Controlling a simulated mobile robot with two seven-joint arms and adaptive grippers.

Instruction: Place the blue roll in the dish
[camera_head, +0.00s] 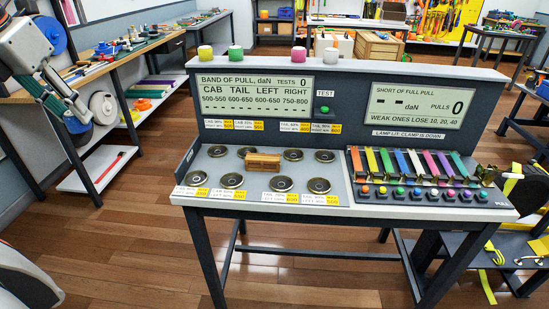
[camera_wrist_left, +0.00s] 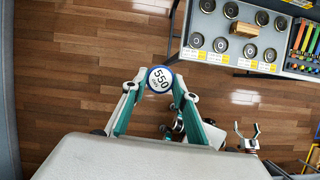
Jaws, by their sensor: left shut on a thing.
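My left gripper (camera_wrist_left: 159,80) is shut on the blue roll (camera_wrist_left: 159,78), whose round white face with a blue rim reads 550 daN in the left wrist view. In the head view this gripper (camera_head: 77,128) hangs at the left, apart from the bench, and the roll shows only as a small blue patch. Several round metal dishes with dark rims lie in two rows on the bench's grey tray, such as a front-left dish (camera_head: 231,180); in the left wrist view they (camera_wrist_left: 195,41) are at upper right.
A wooden block (camera_head: 262,162) sits among the dishes. Yellow, green (camera_head: 235,52), pink and white rolls stand on the ledge above the upright panel (camera_head: 344,93). Coloured straps (camera_head: 412,163) lie at the bench's right. The floor left of the bench (camera_head: 140,220) is clear.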

